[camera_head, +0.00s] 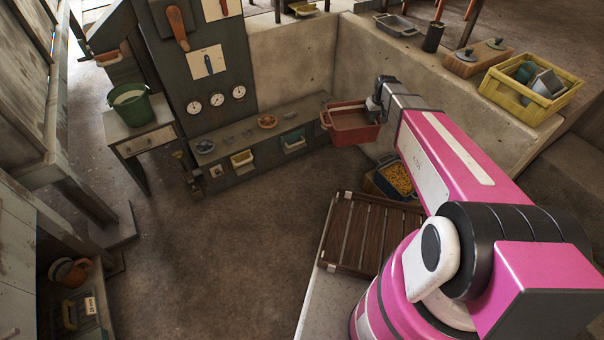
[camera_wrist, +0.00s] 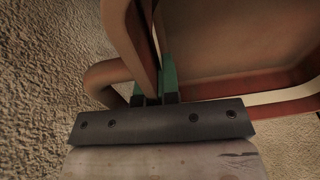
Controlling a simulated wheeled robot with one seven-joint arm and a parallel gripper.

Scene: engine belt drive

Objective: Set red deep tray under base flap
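The red deep tray (camera_head: 352,127) is an open rectangular box with a looped handle. It hangs in the air in front of the low concrete wall, roughly level. My gripper (camera_head: 376,104) is at its right end. In the wrist view the green fingertips (camera_wrist: 154,93) are closed on the rim or handle part of the red tray (camera_wrist: 215,45), whose inside fills the upper right. I cannot tell which part is the base flap.
A green bucket (camera_head: 130,104) stands on a small table at left. A slatted wooden rack (camera_head: 365,233) and a bin of yellow bits (camera_head: 397,178) are below my arm. A yellow crate (camera_head: 530,90) sits on the ledge at right. The middle floor is clear.

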